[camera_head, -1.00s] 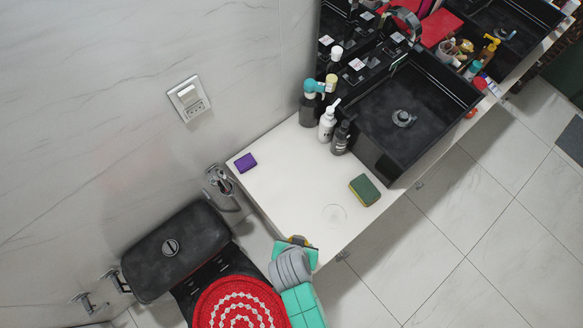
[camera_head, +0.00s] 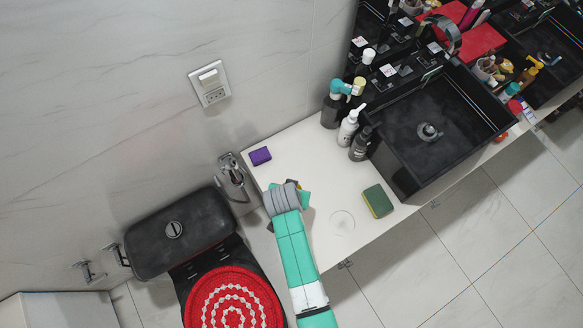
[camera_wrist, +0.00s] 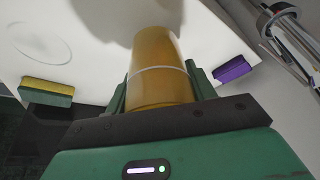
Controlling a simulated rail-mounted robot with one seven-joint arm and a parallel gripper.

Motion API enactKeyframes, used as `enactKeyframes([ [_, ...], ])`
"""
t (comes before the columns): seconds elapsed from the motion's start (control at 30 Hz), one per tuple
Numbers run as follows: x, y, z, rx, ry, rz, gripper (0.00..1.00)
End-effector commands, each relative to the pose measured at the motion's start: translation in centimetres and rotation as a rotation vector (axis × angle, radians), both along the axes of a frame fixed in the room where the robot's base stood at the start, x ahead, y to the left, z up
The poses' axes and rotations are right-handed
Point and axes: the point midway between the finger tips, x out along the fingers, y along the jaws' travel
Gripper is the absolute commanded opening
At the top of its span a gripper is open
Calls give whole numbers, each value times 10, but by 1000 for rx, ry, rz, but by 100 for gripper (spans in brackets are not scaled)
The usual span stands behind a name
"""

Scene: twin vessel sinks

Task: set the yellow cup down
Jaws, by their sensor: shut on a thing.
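The yellow cup (camera_wrist: 160,72), amber with a pale band around it, stands between the two green fingers of my gripper (camera_wrist: 155,88) in the wrist view. The fingers are shut on its sides. In the head view my gripper (camera_head: 303,198) is over the left end of the white counter (camera_head: 311,160), and the arm hides most of the cup. I cannot tell whether the cup's base touches the counter. A shadow falls on the counter beside the cup in the wrist view.
A purple sponge (camera_head: 260,156) lies near the wall, and a green-yellow sponge (camera_head: 378,201) lies to the right. A faint ring (camera_head: 342,222) marks the counter between gripper and that sponge. Several bottles (camera_head: 349,126) stand beside the black sink (camera_head: 430,131). Bare counter lies between.

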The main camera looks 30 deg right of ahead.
Motion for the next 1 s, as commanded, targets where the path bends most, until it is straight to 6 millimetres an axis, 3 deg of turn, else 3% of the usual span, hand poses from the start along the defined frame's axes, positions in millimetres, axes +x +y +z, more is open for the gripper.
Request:
enactKeyframes([
  [0.1,9,-5,-1,0,-1,-2,32],
  [0.3,8,-4,-34,0,0,0,32],
  [0.67,7,-4,-39,0,0,0,32],
  [0.7,7,-4,-39,0,0,0,56],
  [0.8,7,-4,-38,0,0,0,76],
  [1.0,7,-4,-38,-1,-1,0,76],
])
